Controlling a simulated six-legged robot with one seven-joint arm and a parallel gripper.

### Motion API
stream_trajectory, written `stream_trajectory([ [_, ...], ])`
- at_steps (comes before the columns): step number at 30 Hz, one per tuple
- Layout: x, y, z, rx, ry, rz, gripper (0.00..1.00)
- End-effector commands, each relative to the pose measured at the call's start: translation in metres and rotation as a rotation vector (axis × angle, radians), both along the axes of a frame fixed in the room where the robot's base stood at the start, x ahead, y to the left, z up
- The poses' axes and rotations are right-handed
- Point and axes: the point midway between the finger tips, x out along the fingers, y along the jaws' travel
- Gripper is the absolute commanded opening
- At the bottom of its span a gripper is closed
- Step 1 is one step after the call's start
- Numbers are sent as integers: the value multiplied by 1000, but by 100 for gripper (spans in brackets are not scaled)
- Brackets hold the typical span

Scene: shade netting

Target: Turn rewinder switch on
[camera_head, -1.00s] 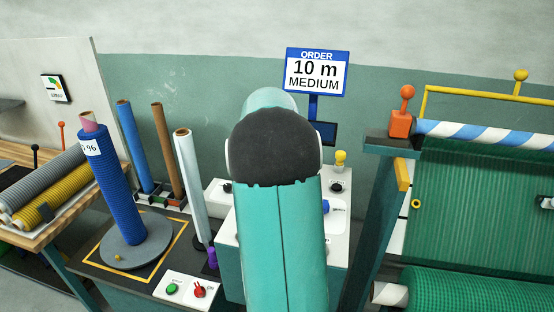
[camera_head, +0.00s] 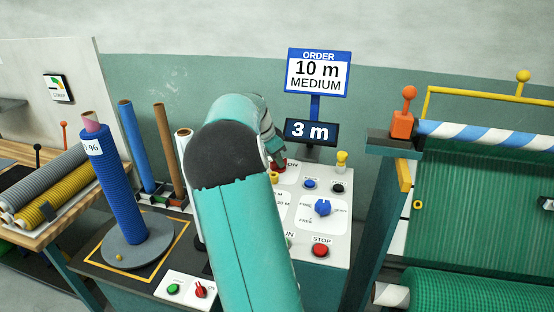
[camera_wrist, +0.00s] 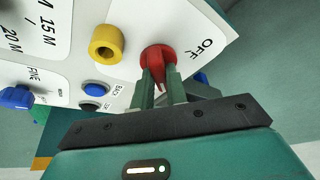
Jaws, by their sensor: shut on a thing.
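The rewinder switch, a red rotary knob (camera_wrist: 158,60), sits on the white control panel (camera_head: 338,226), with the word OFF printed beside it in the wrist view. My gripper (camera_wrist: 162,90) has its two green fingers on either side of the knob's grip and is shut on it. In the head view my gripper (camera_head: 275,152) is at the panel's back left, and the red knob (camera_head: 280,168) shows only partly, with ON printed to its right. The fingers hide part of the knob, and its exact pointing direction is hard to tell. A dark display (camera_head: 311,132) behind the panel reads 3 m.
A yellow knob (camera_wrist: 106,44) is close to the red one. The panel also bears a blue selector (camera_head: 322,207), a red STOP button (camera_head: 320,250) and a yellow-topped post (camera_head: 342,158). An order sign (camera_head: 318,73) reads 10 m MEDIUM. Green netting (camera_head: 484,190) hangs at right.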

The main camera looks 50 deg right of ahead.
Motion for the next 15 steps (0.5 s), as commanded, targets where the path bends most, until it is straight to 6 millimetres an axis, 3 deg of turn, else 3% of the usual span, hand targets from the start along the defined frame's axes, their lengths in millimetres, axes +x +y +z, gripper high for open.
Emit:
stream_trajectory([
  [15,0,0,0,-2,0,-39,0],
])
